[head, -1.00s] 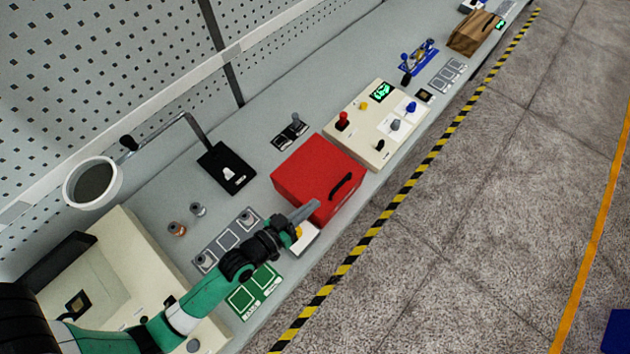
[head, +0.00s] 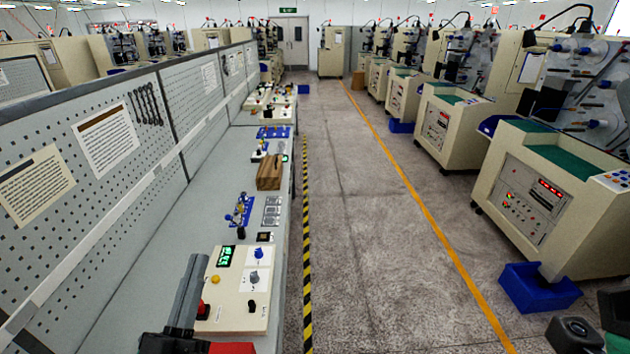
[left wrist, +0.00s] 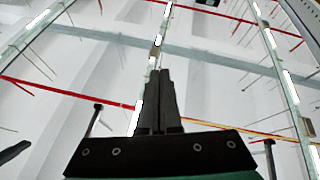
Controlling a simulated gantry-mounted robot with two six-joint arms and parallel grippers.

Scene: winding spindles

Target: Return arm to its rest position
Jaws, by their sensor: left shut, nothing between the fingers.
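My left gripper (head: 197,258) stands upright at the bottom of the head view, in front of the workbench. Its grey fingers are together with nothing between them. In the left wrist view its two dark fingers (left wrist: 159,75) lie side by side and point up towards the ceiling, away from the bench. The rest of my left arm is mostly below the head view.
The workbench holds a cream control panel (head: 230,312) with knobs, the edge of a red box (head: 232,348), a blue fixture (head: 240,210) and a brown box (head: 270,172). Cream machines (head: 455,130) and a blue bin (head: 538,290) stand right. The aisle floor between is clear.

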